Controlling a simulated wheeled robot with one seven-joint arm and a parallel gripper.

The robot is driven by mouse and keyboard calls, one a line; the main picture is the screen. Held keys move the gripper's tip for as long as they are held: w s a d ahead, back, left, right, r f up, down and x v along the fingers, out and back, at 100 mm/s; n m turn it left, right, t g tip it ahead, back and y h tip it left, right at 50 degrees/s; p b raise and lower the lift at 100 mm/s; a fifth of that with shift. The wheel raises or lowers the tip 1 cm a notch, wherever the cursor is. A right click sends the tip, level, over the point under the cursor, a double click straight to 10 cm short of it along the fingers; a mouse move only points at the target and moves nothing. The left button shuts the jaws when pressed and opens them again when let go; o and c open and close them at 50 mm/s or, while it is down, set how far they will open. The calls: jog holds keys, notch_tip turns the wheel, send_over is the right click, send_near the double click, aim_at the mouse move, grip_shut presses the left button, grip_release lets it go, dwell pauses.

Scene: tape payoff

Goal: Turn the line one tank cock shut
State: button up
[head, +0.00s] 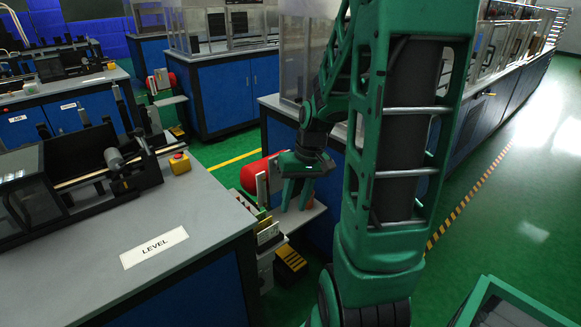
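My gripper (296,200) points down in the middle of the head view, with its two green fingers apart and nothing seen between them. It hangs over a small grey ledge (290,222) at the end of a blue bench. No line number can be read.
A grey-topped bench (200,275) with a LEVEL label (154,247), a yellow box with a red button (180,163) and black machinery fills the left.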

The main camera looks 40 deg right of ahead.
jog(key=w+d+f+m+t+y, duration=0.2)
jog(key=w+d+f+t, duration=0.15)
jog(key=w+f, duration=0.3)
jog(key=w+d+f+m+t+y, duration=0.1)
jog(key=w+d+f+t+y, duration=0.1)
jog(key=w+f+t, duration=0.45)
jog(key=w+d+m+t+h, duration=0.25)
jog(key=d+m, duration=0.25)
jog(key=d, duration=0.4)
jog(key=w+d+m+t+h, duration=0.1)
jog(key=d+m+t+h, duration=0.4)
jog(key=d, duration=0.5)
jog(key=w+y, duration=0.1)
jog(key=w, duration=1)
jog(key=shift+r+m+g, duration=0.3)
jog(key=shift+r+g, duration=0.05)
jog(key=shift+r, duration=0.05)
grip_shut()
